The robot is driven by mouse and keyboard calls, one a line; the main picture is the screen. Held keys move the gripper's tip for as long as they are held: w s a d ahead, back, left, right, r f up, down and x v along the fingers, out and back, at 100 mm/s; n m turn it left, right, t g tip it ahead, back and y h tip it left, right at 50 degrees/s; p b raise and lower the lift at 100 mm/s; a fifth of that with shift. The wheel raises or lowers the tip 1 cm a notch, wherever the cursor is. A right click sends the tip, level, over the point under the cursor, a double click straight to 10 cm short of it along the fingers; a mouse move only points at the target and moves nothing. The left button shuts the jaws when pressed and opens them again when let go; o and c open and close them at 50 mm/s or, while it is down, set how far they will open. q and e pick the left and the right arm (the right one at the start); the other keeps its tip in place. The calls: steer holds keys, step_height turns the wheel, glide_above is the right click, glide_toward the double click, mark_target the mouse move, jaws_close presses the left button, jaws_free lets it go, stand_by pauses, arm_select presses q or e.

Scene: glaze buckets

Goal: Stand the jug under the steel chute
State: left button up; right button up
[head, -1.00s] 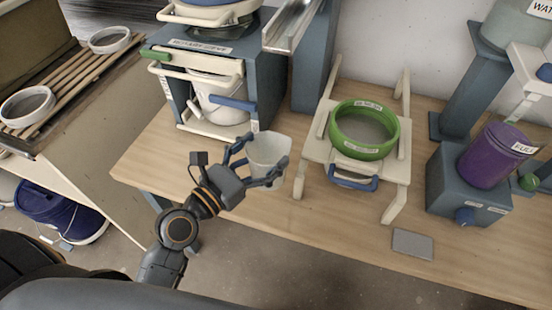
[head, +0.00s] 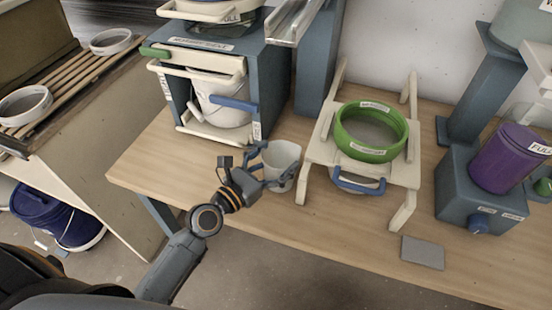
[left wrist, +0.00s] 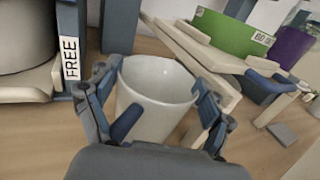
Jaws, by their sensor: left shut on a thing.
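The white jug (head: 283,156) is upright in the head view, between the cabinet and the cream stand. My left gripper (head: 270,171) is shut on it, one finger on each side. The left wrist view shows the jug (left wrist: 157,88) open-topped and empty inside, with a blue handle (left wrist: 127,122) towards my left gripper (left wrist: 160,112). I cannot tell whether its base touches the table. The steel chute (head: 297,22) is a sloping metal channel at the top of the head view, higher and further back than the jug. My right gripper is not in view.
The blue-grey cabinet (head: 273,85) holds a white bucket (head: 222,102). The cream stand (head: 322,150) with a green ring (head: 371,146) is close right of the jug. Further right are a purple bucket (head: 507,160) and a grey plate (head: 423,252). The table front left is clear.

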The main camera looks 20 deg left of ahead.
arm_select(q)
steer(key=shift+f, duration=0.1)
steer(key=o, duration=1.5)
steer(key=shift+c, duration=0.2)
steer(key=b+v, duration=0.4)
steer(key=v, duration=0.8)
